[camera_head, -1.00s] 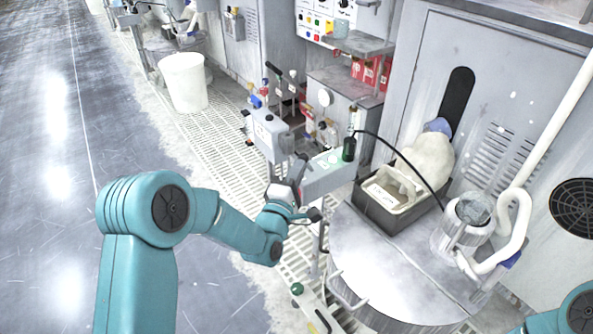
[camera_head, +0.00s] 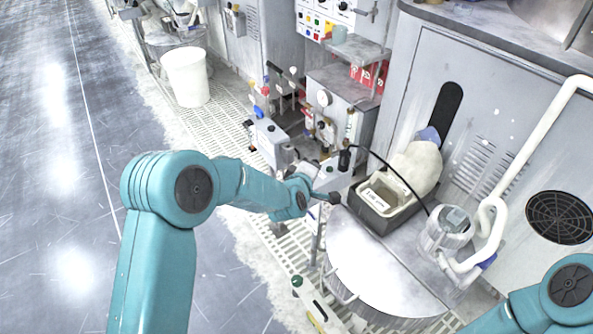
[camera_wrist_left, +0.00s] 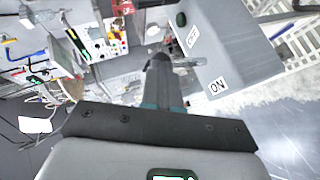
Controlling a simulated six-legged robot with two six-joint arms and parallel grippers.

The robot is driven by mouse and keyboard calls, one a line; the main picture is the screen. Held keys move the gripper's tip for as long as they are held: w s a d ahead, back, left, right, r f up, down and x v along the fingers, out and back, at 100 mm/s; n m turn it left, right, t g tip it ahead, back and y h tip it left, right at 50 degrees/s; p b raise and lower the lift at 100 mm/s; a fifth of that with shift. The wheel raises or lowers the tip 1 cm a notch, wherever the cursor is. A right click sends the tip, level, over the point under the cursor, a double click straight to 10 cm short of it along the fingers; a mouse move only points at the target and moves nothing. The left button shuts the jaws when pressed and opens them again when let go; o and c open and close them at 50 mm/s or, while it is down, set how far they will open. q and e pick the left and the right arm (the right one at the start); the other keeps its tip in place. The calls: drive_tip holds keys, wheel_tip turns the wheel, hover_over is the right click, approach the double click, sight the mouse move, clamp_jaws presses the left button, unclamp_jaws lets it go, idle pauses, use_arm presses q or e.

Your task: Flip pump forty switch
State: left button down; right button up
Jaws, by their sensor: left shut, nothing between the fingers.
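A grey switch box (camera_wrist_left: 235,45) fills the upper right of the left wrist view. It carries a white ON label (camera_wrist_left: 217,86), an OFF label (camera_wrist_left: 192,37) and a round green part (camera_wrist_left: 181,19). In the head view the grey box (camera_head: 330,180) is partly hidden behind my left gripper (camera_head: 334,198). The left gripper is shut and empty, its dark fingertips (camera_wrist_left: 160,62) beside the box's labelled face; I cannot tell whether they touch. The switch's position is unclear. My right arm shows at the lower right, its gripper outside the view.
A black tub (camera_head: 372,219) with a pale sack stands behind a round metal platen (camera_head: 385,270). A black hose (camera_head: 385,165) arches over the tub. A white bucket (camera_head: 186,77) stands at the far left. The grey floor at left is clear.

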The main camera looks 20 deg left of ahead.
use_arm(q)
drive_tip(key=shift+w+d+r+g+p, duration=0.2)
drive_tip(key=shift+w+r+g+p, duration=0.1)
drive_tip(key=shift+r+p, duration=0.3)
drive_tip(key=shift+f, duration=0.55)
drive_tip(key=shift+m+b, duration=0.3)
use_arm(e)
wheel_tip(320, 180, up, 2)
drive_tip(key=shift+r, duration=0.1)
use_arm(q)
drive_tip(key=shift+r+p, duration=0.45)
drive_tip(key=shift+r, duration=0.35)
use_arm(e)
drive_tip(key=shift+r, duration=0.4)
